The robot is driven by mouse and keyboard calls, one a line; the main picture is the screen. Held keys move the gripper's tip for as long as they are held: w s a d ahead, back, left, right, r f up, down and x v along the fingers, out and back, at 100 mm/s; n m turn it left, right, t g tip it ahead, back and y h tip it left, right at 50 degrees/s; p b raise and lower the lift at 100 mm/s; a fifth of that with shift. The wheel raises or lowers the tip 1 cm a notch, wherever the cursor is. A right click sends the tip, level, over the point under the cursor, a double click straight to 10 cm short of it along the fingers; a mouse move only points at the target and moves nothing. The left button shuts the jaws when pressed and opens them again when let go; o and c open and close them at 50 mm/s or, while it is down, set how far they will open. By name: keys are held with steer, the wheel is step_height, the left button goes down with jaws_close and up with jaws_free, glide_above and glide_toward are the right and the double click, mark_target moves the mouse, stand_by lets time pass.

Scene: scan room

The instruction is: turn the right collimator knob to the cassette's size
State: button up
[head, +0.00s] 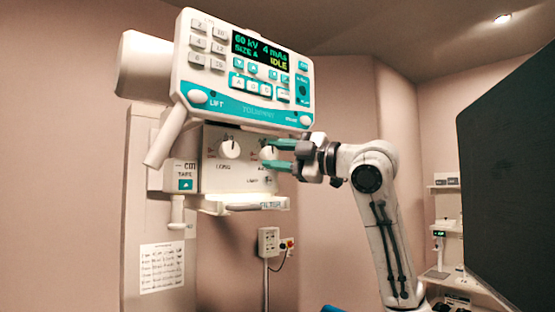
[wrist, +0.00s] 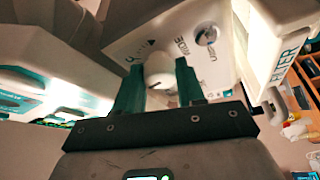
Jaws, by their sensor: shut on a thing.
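The collimator box (head: 215,177) hangs under the X-ray control head, with a left knob (head: 230,149) and a right knob (head: 267,153) on its front. My gripper (head: 272,155) is at the right knob, its green fingers on either side of it. In the wrist view, my gripper (wrist: 158,85) is shut on the white right knob (wrist: 160,68), between the two fingertips. The label "WIDE" shows beside the knob. The knob's exact setting is too small to read. The cassette is not clearly seen.
The control panel (head: 245,75) above reads 60 kV, 4 mAs, SIZE A, IDLE. A filter slot (head: 245,203) juts out below the collimator; its "FILTER" label (wrist: 285,62) shows in the wrist view. A large dark panel (head: 510,175) stands at the right.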

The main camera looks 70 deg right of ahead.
steer(key=shift+n, duration=0.6)
steer(key=shift+g, duration=0.3)
steer(key=o, duration=1)
steer(key=shift+o, duration=0.2)
steer(key=s+a+b, duration=0.1)
steer(key=s+b, duration=0.2)
steer(key=s, duration=0.7)
steer(key=shift+s+a+f, duration=0.3)
steer(key=shift+a+f, duration=0.1)
